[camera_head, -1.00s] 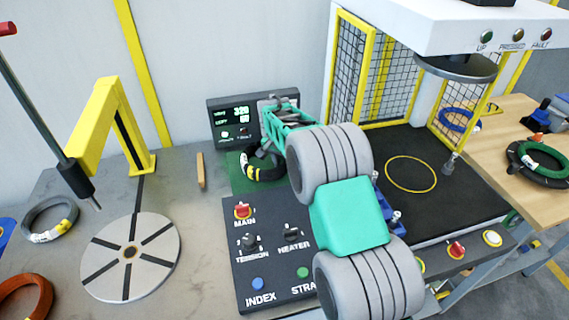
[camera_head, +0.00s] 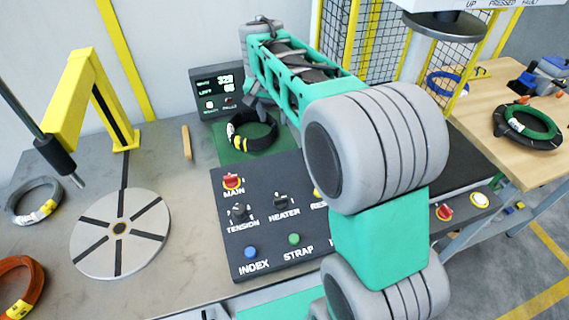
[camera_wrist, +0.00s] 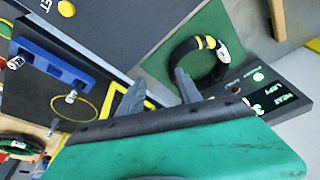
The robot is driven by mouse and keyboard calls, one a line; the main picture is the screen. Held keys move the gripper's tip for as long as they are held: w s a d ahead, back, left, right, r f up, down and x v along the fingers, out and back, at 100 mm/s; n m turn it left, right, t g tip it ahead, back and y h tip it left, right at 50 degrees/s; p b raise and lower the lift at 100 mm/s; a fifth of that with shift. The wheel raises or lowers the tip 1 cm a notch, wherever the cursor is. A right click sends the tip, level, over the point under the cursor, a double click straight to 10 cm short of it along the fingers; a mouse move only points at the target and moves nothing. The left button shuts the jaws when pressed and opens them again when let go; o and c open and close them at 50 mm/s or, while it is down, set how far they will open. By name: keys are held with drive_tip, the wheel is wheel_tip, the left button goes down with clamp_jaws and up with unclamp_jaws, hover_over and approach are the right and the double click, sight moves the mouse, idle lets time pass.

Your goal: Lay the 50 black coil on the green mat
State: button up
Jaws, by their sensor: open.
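A black coil (camera_head: 234,140) with yellow-and-white tape lies on the green mat (camera_head: 228,157) in front of the display box. In the wrist view the same coil (camera_wrist: 178,60) lies on the mat (camera_wrist: 153,65), beyond my fingertips. My gripper (camera_wrist: 158,85) is open with nothing between its fingers. In the head view my gripper (camera_head: 257,98) is beside and above the coil, partly hidden by my arm. I cannot read a number on the coil.
The control panel (camera_head: 265,215) with knobs is in front of the mat. The display box (camera_head: 208,95) stands behind it. A slotted round plate (camera_head: 95,240), a grey coil (camera_head: 22,214) and an orange coil (camera_head: 35,280) are at left.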

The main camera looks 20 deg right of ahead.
drive_tip(key=s+a+f+n, duration=0.1)
drive_tip(key=s+f+n, duration=0.1)
drive_tip(key=s, duration=0.9)
drive_tip(key=s+a+f+n+y, duration=0.1)
drive_tip(key=s+n, duration=0.3)
drive_tip(key=s, duration=0.8)
drive_tip(key=shift+s+a+f+t+y, duration=0.15)
drive_tip(key=shift+a+f+t+y, duration=0.2)
drive_tip(key=shift+f, duration=0.25)
drive_tip(key=shift+s, duration=0.1)
